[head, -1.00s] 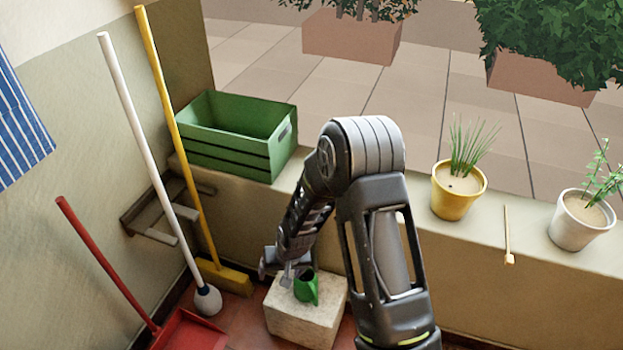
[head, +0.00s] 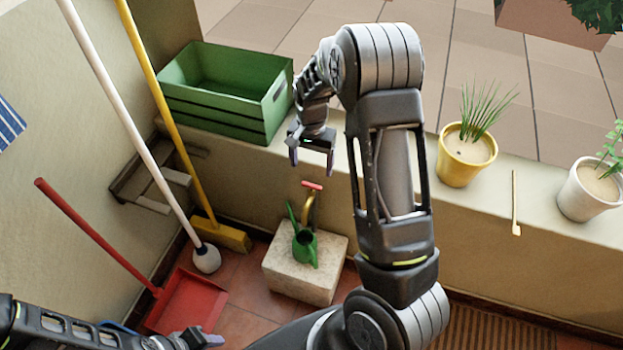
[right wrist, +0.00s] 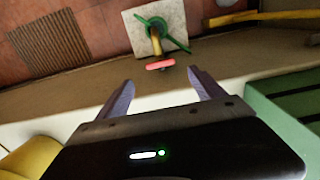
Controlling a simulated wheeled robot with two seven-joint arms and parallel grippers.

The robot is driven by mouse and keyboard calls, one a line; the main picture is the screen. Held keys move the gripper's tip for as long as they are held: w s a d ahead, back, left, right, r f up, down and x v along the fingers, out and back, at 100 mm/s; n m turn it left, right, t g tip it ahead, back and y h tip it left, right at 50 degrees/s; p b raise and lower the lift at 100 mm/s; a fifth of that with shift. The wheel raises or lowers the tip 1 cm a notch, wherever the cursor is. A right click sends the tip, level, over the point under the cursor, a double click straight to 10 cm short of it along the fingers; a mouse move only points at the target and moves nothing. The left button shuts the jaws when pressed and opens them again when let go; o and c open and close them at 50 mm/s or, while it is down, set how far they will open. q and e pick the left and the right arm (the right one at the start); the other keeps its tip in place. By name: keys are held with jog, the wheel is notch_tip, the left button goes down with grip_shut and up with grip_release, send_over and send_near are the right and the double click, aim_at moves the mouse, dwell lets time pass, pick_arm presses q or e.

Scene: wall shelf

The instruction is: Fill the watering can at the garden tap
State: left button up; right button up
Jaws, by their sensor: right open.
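The green watering can (head: 306,252) stands upright on a pale stone block (head: 282,275) against the low wall. Its dark opening faces up, just below the brass tap (head: 309,207) with a red handle (head: 312,186). No water shows. My right gripper (head: 312,172) is open and empty, above the tap and apart from it. In the right wrist view the red handle (right wrist: 160,65) lies beyond and between the open fingertips (right wrist: 160,77), with the can (right wrist: 152,24) past it. My left gripper (head: 200,339) is low at the left, its jaws unclear.
A green crate (head: 222,125), a yellow pot (head: 464,160) and a white pot (head: 585,195) stand on the wall's ledge. A yellow broom (head: 222,234), a white-handled brush (head: 206,258) and a red dustpan (head: 188,300) are at the left. A slatted mat (head: 510,340) lies lower right.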

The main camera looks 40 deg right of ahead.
aim_at(312, 185)
notch_tip(312, 185, down, 8)
jog(key=shift+r, duration=0.1)
dwell(0.4)
jog(key=shift+c, duration=0.6)
jog(key=c, duration=1.2)
jog(key=shift+n+b, duration=0.5)
jog(key=shift+b, duration=0.05)
jog(key=shift+c, duration=0.2)
jog(key=shift+n, duration=0.8)
jog(key=o, duration=1.4)
jog(key=shift+c, duration=0.2)
jog(key=shift+r, duration=3.95)
